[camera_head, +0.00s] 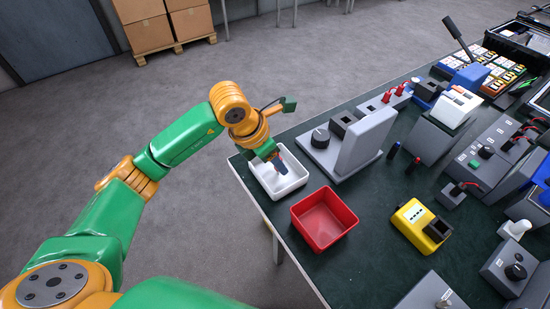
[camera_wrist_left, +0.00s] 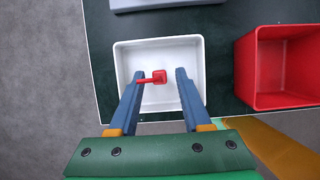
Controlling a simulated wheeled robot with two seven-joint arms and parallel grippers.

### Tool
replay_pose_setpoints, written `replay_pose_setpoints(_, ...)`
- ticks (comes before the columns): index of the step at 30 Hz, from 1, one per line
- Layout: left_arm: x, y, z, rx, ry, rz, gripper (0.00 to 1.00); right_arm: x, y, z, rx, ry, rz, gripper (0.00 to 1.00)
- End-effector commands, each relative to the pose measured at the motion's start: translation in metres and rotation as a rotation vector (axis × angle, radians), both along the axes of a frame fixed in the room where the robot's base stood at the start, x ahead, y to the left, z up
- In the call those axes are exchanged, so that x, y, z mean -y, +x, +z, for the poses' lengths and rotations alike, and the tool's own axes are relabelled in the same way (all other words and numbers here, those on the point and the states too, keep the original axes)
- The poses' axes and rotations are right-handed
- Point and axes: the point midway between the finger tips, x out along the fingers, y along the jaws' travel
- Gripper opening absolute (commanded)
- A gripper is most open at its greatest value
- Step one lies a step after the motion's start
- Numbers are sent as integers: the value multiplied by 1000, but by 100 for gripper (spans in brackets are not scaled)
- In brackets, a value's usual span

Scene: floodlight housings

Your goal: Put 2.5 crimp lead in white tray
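The white tray (camera_head: 291,178) stands at the table's near left corner. It also shows in the left wrist view (camera_wrist_left: 196,48). A small red crimp lead (camera_wrist_left: 157,76) lies in or just above the tray, between my left gripper's fingers; its size marking cannot be read. My left gripper (camera_head: 280,167) points down over the tray. In the left wrist view its fingers (camera_wrist_left: 157,80) are spread wide, with gaps between them and the lead. My right gripper is not in view.
A red bin (camera_head: 324,218) stands right of the white tray. A grey device with a black knob (camera_head: 320,138) is behind the tray. A yellow box (camera_head: 420,225) and several red leads on grey blocks are further right. Bare table lies between the red bin and yellow box.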

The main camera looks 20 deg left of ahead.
Motion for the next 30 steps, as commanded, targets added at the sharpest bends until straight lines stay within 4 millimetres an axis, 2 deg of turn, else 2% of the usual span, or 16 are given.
replay_pose_setpoints(5, 0, 0, 1, 0, 0, 0, 48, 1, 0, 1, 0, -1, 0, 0)
replay_pose_setpoints(7, 0, 0, 8, 0, 0, 0, 48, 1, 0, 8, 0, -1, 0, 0)
replay_pose_setpoints(8, -1, -1, 10, 3, -1, 0, 48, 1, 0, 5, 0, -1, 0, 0)
replay_pose_setpoints(11, -7, -7, 31, 6, 0, 1, 48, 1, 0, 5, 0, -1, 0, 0)
replay_pose_setpoints(15, -17, -20, 70, 8, 1, 1, 48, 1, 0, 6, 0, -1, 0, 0)
replay_pose_setpoints(21, -27, -33, 107, 3, -1, 2, 48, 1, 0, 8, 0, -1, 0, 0)
replay_pose_setpoints(24, -28, -36, 114, 1, 0, 1, 48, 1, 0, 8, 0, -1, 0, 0)
replay_pose_setpoints(30, -29, -37, 115, 0, 0, 0, 48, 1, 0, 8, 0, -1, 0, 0)
